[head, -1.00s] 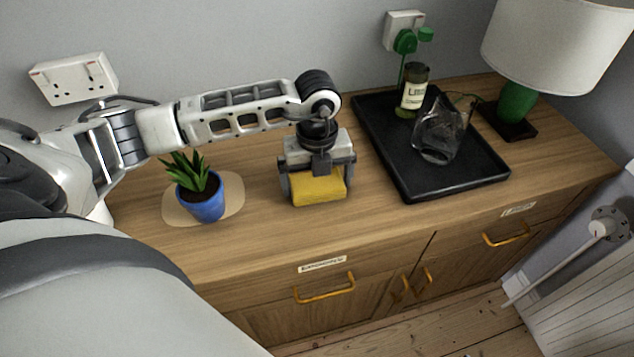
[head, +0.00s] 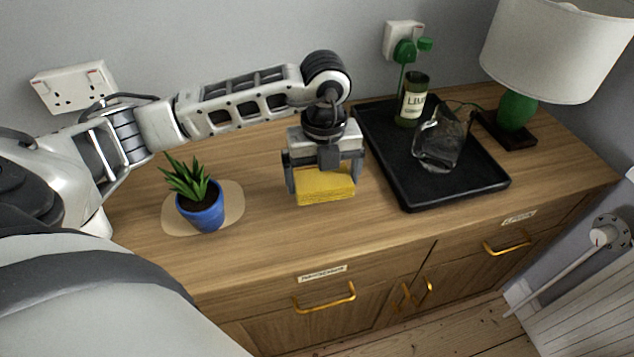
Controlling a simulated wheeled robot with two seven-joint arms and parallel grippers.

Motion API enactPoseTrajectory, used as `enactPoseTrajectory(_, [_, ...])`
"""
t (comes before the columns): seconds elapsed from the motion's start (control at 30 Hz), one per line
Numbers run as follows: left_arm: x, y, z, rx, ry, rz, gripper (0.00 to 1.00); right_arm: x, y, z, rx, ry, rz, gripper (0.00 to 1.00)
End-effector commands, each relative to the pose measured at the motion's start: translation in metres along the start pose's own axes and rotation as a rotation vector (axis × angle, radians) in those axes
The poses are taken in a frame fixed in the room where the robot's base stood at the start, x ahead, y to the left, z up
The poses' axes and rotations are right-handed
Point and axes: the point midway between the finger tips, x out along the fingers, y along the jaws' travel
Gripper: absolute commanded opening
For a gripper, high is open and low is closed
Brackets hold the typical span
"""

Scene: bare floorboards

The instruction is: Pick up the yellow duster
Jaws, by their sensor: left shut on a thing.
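The yellow duster (head: 325,188) is a small yellow block in the head view, at the middle of the wooden sideboard. My left gripper (head: 325,178) points down over it and is shut on it, one finger at each side. The upper part of the duster is hidden by the gripper. The duster seems a little above the sideboard top, though the gap is hard to judge. My right gripper is not in view.
A blue pot with a green plant (head: 202,205) stands on a tan mat (head: 232,199) to the left. A black tray (head: 450,195) to the right holds a bottle (head: 411,103) and a glass jug (head: 440,140). A lamp (head: 517,106) stands at the back right. The front of the sideboard top (head: 270,240) is clear.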

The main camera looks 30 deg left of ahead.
Motion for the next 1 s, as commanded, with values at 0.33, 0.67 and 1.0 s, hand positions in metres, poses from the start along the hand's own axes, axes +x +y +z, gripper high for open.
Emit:
enactPoseTrajectory(0.33, [-0.059, -0.034, -0.073, 0.007, -0.001, -0.006, 0.73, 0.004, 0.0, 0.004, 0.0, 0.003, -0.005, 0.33])
enactPoseTrajectory(0.67, [-0.078, -0.05, -0.108, 0.0, -0.001, -0.002, 0.73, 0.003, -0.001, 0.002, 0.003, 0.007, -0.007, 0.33])
enactPoseTrajectory(1.0, [-0.078, -0.051, -0.111, -0.001, 0.0, -0.001, 0.92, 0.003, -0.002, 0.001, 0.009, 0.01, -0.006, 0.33])
